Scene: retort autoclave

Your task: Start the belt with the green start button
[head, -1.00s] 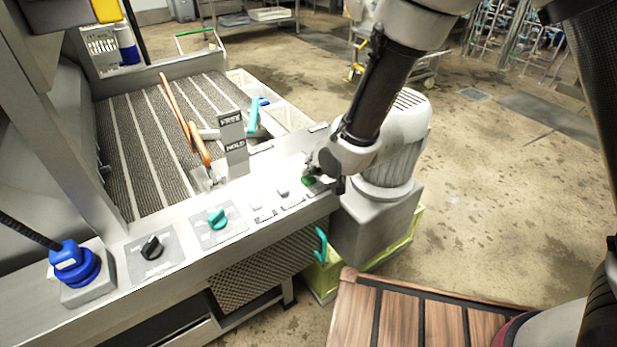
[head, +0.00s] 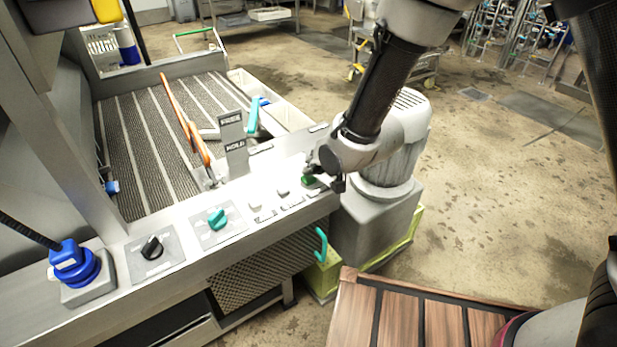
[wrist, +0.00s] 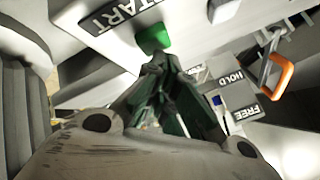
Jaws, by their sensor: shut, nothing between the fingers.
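The green start button (head: 308,181) sits on the right end of the grey control panel, partly hidden by my gripper. In the wrist view the green button (wrist: 154,38) is beside a label reading START. My gripper (head: 318,178) points down at it, shut and empty. In the wrist view the closed fingertips (wrist: 160,62) meet the button's near edge; I cannot tell how far it is pressed. The striped belt (head: 150,140) lies behind the panel, with a small blue and white item (head: 112,187) at its left edge.
An orange-handled lever (head: 190,125) stands by FREE and HOLD plates (head: 235,146). A wooden-slatted surface (head: 400,318) is in front. Open floor lies to the right.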

